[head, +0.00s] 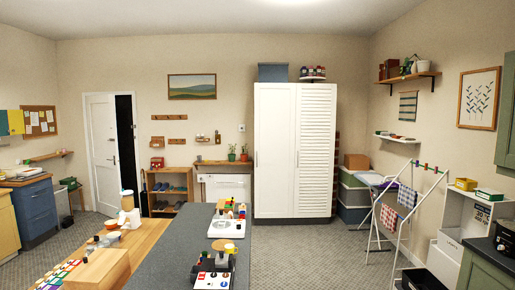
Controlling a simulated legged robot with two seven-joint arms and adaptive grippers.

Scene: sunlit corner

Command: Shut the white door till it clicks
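The white door (102,155) stands in the back wall at the left of the head view. It is ajar: a tall dark gap (125,150) shows between its right edge and the right side of the frame. A small dark handle (114,160) is near the door's right edge. Neither of my grippers is in view. The lower right of the doorway is partly hidden by things on the counter in front.
A long counter with a grey top (185,250) and a wooden part (140,245) bears several small items and fills the lower middle. A blue drawer cabinet (38,210) stands left of the door, a shoe rack (168,190) right of it. Carpet (85,228) shows before the door.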

